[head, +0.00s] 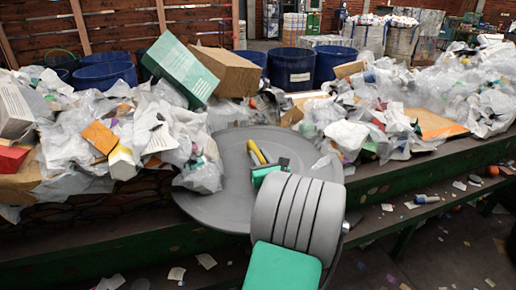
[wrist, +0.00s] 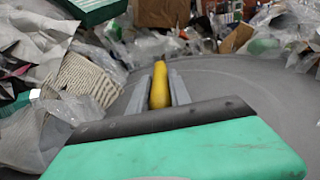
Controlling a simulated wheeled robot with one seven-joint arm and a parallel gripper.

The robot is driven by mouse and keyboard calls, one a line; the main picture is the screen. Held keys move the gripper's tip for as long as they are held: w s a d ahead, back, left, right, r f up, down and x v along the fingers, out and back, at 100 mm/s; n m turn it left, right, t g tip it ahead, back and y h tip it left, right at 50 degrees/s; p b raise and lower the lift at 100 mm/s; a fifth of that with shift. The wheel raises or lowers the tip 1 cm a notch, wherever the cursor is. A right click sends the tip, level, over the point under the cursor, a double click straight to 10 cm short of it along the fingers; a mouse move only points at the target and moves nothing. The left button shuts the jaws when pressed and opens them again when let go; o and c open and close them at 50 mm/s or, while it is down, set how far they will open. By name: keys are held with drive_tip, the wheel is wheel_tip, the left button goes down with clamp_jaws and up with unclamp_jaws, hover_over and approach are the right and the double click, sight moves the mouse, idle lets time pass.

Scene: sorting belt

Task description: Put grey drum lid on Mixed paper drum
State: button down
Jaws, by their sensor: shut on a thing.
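The grey drum lid (head: 225,203) is a wide flat disc at the front edge of the belt, overhanging it. Its yellow handle (head: 253,150) stands near the middle and also shows in the wrist view (wrist: 159,84). My gripper (head: 265,160) is shut on this handle, with a finger on each side of it in the wrist view (wrist: 161,90). My arm hides the lid's right part. I cannot tell whether the lid rests on the belt or hangs just above it. A blue drum with a white label (head: 300,77) stands behind the belt; its label is too small to read.
Mixed waste (head: 165,120) is heaped on both sides of the lid, and clear plastic overlaps its left part. A green box (head: 181,68) and a cardboard box (head: 226,72) stand before the drums. More blue drums (head: 105,76) are at the left.

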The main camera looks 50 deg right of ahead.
drive_tip(key=shift+f, duration=0.1)
drive_tip(key=c, duration=1.6)
unclamp_jaws()
drive_tip(key=shift+f, duration=0.2)
drive_tip(key=o, duration=0.4)
